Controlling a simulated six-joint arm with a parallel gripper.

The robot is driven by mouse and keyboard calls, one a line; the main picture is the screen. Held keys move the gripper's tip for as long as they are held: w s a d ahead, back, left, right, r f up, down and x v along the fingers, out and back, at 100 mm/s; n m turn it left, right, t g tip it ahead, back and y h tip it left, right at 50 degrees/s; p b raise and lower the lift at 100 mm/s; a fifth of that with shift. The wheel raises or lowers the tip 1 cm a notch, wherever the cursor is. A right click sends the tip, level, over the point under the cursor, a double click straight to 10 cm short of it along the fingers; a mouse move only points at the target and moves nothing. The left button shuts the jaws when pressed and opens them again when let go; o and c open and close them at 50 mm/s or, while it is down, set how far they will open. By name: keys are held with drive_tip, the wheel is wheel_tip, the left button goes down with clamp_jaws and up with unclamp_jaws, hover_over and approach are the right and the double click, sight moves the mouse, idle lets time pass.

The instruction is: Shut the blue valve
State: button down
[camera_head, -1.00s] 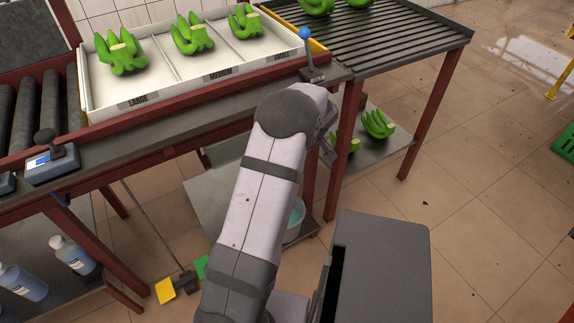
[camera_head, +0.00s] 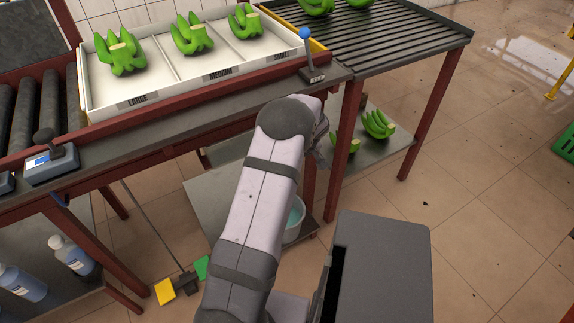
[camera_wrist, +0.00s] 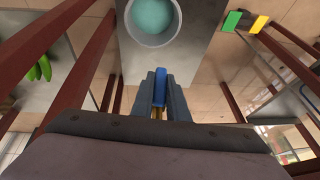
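In the wrist view, my gripper (camera_wrist: 161,88) points ahead with a finger on each side of a blue handle (camera_wrist: 160,84). The fingers lie close against the handle with no clear gap, so they look shut on it. A bit of yellow (camera_wrist: 157,113) shows below the handle, between the fingers. I take the blue handle to be the valve's; its body is mostly hidden by the fingers. In the head view, my own arm and the table hide the fingers and the valve.
A bucket (camera_wrist: 127,30) of teal liquid stands on the lower shelf (camera_head: 215,205). Red table legs (camera_head: 341,160) stand close to my arm. Green bananas (camera_head: 377,124) lie on the shelf at right. A blue-knobbed lever (camera_head: 310,58) stands on the table edge above.

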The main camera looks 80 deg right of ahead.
drive_tip(key=shift+f+t, duration=0.1)
drive_tip(key=shift+t, duration=0.2)
drive_tip(key=shift+d+f+m+t+y+b, duration=0.15)
drive_tip(key=shift+m+t+y+b, duration=0.35)
drive_tip(key=shift+t+y+b, duration=0.75)
drive_tip(key=shift+d+t+y+b, duration=0.1)
drive_tip(key=shift+t+y+b, duration=0.5)
drive_tip(key=shift+b, duration=0.95)
drive_tip(key=shift+d+m+t+b, duration=0.15)
drive_tip(key=shift+m+t+b, duration=0.2)
drive_tip(key=shift+b, duration=0.6)
drive_tip(key=shift+y+b, duration=0.35)
drive_tip(key=shift+b, duration=0.5)
drive_tip(key=shift+s+a+r, duration=0.1)
drive_tip(key=shift+a+r, duration=0.1)
drive_tip(key=shift+a, duration=0.15)
drive_tip(key=c, duration=1.7)
unclamp_jaws()
